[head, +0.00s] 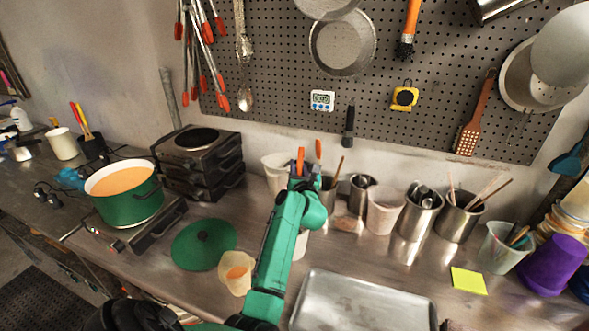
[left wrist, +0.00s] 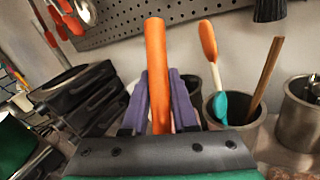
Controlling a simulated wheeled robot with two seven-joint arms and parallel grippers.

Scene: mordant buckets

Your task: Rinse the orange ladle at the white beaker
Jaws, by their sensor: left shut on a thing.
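The orange ladle shows as an upright orange handle (head: 300,155) at the tip of my left gripper (head: 303,177) in the head view. In the left wrist view the handle (left wrist: 156,60) stands between the purple fingers of my left gripper (left wrist: 160,98), which are shut on it. The ladle's lower end is hidden. A white beaker (head: 275,168) stands just behind and left of the gripper, near the wall. Another pale vessel (head: 301,244) is mostly hidden behind my left forearm; I cannot tell which one the task means. My right gripper is not in view.
Metal cups (head: 419,217) with tools stand at right. A metal tray (head: 362,303) lies in front.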

